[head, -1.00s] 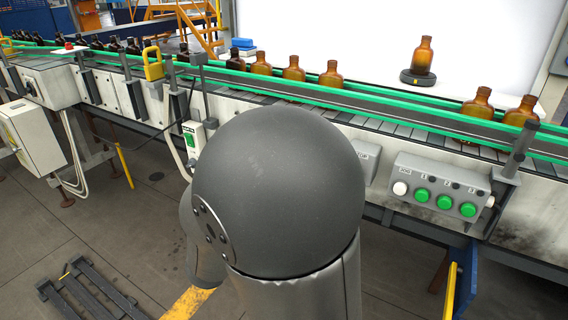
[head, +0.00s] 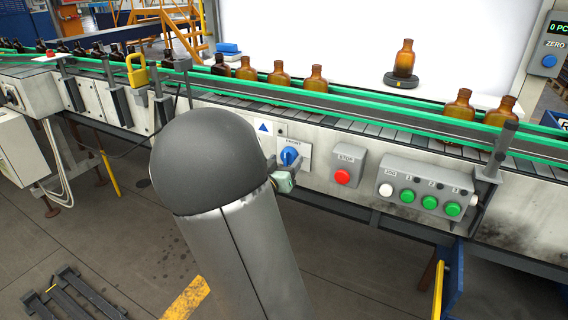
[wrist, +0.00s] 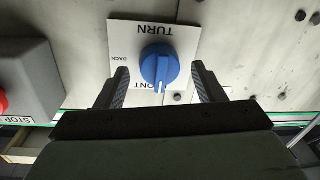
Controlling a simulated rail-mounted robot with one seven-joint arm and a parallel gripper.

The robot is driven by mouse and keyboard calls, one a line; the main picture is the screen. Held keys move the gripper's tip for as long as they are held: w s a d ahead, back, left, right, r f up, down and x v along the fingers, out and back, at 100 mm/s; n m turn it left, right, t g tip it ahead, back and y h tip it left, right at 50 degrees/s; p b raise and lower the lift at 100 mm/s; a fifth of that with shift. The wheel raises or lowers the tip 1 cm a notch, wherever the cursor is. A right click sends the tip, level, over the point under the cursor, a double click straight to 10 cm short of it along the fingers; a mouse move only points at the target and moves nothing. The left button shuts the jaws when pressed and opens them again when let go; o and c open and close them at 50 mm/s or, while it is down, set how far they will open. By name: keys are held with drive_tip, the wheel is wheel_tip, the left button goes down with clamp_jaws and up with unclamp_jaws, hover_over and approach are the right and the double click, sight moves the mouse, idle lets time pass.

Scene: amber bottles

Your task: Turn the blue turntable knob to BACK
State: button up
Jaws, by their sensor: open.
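The blue turntable knob (head: 289,156) sits on a white label plate on the conveyor's front panel. In the wrist view the blue knob (wrist: 159,66) is close, and its white mark points down in the picture, by the partly covered FRONT lettering. The label plate (wrist: 123,38) reads TURN, upside down, with BACK to the left of the knob. My gripper (wrist: 161,70) is open, one finger on each side of the knob with gaps showing. In the head view my gripper (head: 287,174) is at the knob, largely hidden by my arm.
A grey STOP box with a red button (head: 342,176) is right of the knob; it edges into the wrist view (wrist: 22,82). A button box (head: 428,190) is farther right. Bottles stand on the green-railed conveyor above, and one amber bottle (head: 404,60) stands on a dark round turntable (head: 401,81).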

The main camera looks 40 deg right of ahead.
drive_tip(key=shift+w+d, duration=0.1)
drive_tip(key=shift+d, duration=0.1)
drive_tip(key=shift+c, duration=0.3)
drive_tip(key=c, duration=0.9)
